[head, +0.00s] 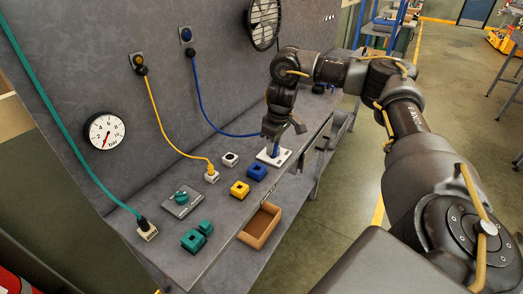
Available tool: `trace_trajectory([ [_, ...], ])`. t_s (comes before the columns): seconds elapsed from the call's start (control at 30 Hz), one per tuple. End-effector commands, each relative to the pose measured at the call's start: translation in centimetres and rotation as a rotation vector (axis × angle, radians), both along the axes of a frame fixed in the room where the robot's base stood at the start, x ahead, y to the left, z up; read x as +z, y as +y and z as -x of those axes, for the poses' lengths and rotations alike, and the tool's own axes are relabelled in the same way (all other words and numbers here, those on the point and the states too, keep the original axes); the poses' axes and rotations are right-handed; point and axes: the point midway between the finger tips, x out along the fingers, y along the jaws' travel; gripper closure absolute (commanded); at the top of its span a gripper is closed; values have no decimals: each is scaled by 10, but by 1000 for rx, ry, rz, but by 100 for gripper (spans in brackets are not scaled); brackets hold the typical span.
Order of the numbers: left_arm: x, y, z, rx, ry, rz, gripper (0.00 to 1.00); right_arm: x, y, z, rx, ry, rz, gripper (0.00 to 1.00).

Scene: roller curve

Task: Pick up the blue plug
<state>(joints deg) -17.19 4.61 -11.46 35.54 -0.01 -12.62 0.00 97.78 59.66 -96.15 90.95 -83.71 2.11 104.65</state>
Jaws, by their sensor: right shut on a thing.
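The blue plug (276,148) stands roughly upright at the right part of the grey bench, at the end of a blue cable (205,108) that runs down from the wall. My right gripper (277,136) is above it, with its fingers shut on the plug's upper part. The plug's lower end is over a white plate (265,157); I cannot tell whether it sits in the plate or just above it. My left gripper is not in view.
A yellow cable (157,112) and a green cable (73,142) cross the left side. A wooden box (261,226) sits below the bench edge.

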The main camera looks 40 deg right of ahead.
Motion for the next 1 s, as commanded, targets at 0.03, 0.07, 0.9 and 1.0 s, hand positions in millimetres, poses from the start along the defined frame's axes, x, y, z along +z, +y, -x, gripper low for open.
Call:
trace_trajectory([
  [0.03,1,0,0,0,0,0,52,6,-3,13,1,-1,0,95],
  [0.07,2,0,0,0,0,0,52,10,-5,19,1,-2,0,95],
  [0.9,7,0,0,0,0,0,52,24,-13,62,-1,2,0,95],
  [1.0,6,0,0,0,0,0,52,22,-13,58,-1,3,0,95],
])
